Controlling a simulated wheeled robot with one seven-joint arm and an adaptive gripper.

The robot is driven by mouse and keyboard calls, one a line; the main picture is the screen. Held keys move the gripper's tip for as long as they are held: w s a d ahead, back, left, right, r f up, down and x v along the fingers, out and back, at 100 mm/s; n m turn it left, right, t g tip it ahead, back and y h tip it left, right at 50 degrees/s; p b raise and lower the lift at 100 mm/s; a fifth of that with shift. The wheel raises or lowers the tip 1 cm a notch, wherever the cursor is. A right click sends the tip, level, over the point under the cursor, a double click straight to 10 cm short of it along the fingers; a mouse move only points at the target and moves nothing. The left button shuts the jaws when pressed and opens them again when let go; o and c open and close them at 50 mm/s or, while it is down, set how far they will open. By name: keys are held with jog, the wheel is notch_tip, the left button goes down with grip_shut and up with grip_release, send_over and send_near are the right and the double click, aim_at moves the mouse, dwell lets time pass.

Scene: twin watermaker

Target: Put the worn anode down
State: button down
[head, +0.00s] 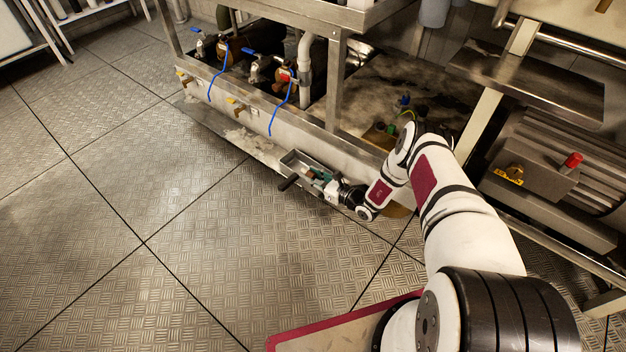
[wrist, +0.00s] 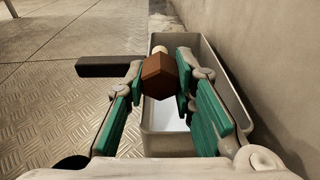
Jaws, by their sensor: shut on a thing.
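The worn anode (wrist: 158,76) shows in the wrist view as a brown six-sided head with a pale tip beyond it. My gripper (wrist: 163,90) has its green-padded fingers on both sides of it and is shut on it. The anode appears over the open mouth of a narrow grey tray (wrist: 238,108); its exact height above the tray is hard to tell. In the head view my gripper (head: 322,178) is low at the near side of the tray (head: 296,156), and the anode is too small to make out there.
A dark bar (wrist: 108,66) sticks out from the tray's left side. A pale wall (wrist: 280,65) runs close along the tray's right. The steel frame (head: 338,85) with pipes and blue cables stands behind. The plated floor (head: 130,200) at left is clear.

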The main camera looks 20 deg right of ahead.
jog(key=shift+f, duration=0.2)
jog(key=shift+s+f, duration=0.1)
jog(key=shift+f, duration=0.3)
jog(key=c, duration=1.3)
grip_release()
jog(key=shift+s+f, duration=0.1)
jog(key=shift+f, duration=0.05)
jog(key=shift+c, duration=0.2)
jog(key=shift+r, duration=0.3)
jog(key=shift+s+d+r, duration=0.15)
jog(key=shift+d+r, duration=0.05)
jog(key=shift+r, duration=0.05)
jog(key=p+v, duration=0.4)
jog(key=v, duration=0.7)
jog(key=shift+r, duration=0.35)
jog(key=shift+s+d, duration=0.1)
